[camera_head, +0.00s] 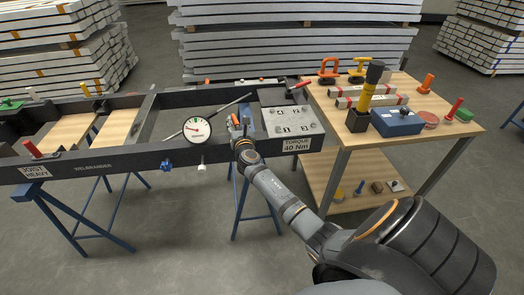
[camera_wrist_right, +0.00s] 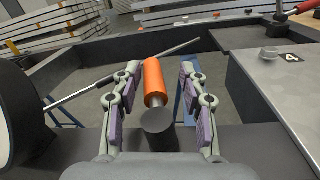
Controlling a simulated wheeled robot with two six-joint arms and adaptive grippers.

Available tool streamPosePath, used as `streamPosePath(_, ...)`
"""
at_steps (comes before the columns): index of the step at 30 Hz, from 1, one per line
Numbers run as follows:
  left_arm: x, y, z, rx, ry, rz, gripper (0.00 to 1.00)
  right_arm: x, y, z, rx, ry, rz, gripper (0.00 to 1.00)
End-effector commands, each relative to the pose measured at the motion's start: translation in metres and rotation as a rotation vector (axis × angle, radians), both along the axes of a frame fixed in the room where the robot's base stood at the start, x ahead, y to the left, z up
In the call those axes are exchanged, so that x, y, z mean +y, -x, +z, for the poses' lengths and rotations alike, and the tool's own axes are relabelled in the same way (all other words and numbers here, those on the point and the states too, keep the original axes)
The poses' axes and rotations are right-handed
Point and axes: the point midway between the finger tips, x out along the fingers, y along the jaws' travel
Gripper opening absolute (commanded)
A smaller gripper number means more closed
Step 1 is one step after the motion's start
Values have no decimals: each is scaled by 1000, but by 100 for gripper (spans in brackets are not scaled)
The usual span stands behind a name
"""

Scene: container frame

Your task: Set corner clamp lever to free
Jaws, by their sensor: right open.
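An orange-handled lever (camera_head: 235,119) stands on the near rail of the dark frame, left of the plate with numbered bolts. In the right wrist view its orange grip (camera_wrist_right: 154,82) rises from a dark round base, tilted slightly. My right gripper (camera_head: 240,138) is open at this lever. Its two fingers (camera_wrist_right: 157,95) stand on either side of the grip, with gaps on both sides. A red-handled lever (camera_head: 300,85) sits at the far right corner of the frame. I cannot tell which of these is the named clamp lever. My left gripper is not in view.
A round dial gauge (camera_head: 197,130) stands just left of my right gripper, with a grey rod (camera_head: 232,104) behind it. The numbered bolt plate (camera_head: 286,112) is to the right. A wooden cart (camera_head: 420,140) with tools stands farther right. Blue trestles (camera_head: 70,225) support the frame.

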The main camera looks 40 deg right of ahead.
Motion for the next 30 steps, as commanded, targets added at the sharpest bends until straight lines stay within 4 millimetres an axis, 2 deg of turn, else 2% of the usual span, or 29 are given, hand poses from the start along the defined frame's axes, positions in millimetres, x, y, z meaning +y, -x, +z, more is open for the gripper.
streamPosePath(1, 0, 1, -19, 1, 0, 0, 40, 2, 1, -11, -6, -9, -53, 43)
streamPosePath(2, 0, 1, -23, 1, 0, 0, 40, 1, 3, -11, -5, -11, -88, 43)
streamPosePath(4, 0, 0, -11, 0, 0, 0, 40, 7, 18, -4, 2, -6, -92, 43)
streamPosePath(16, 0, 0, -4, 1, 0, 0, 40, 55, 96, -4, 2, -9, -92, 43)
streamPosePath(23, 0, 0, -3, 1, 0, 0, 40, 44, 136, -37, -93, -504, -217, 43)
streamPosePath(30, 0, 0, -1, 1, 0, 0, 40, 49, 176, -76, -168, -962, -377, 43)
